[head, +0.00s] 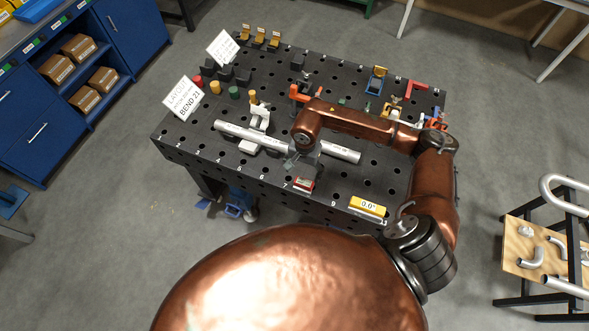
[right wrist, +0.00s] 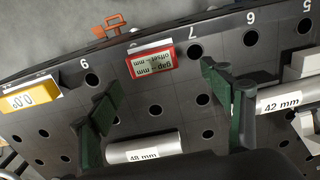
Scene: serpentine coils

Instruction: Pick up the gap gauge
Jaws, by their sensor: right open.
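The gap gauge is a small red block with a pale label reading "gap - mm, offset - mm". In the head view the gap gauge (head: 304,185) lies on the dark perforated table near its front edge. In the right wrist view the gap gauge (right wrist: 151,64) lies ahead of and between the two green-padded fingers. My right gripper (head: 298,163) hangs just behind the gauge in the head view. In the right wrist view my right gripper (right wrist: 160,95) is open and empty, with the gauge beyond its fingertips. My left gripper is not in view.
A silver tube marked 48 mm (right wrist: 143,147) and one marked 42 mm (right wrist: 280,100) lie close to the fingers. A yellow 0.0° gauge (head: 367,206) sits right of the gap gauge. Clamps and coloured pegs stand farther back. The table top (head: 330,200) is bare between the two gauges.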

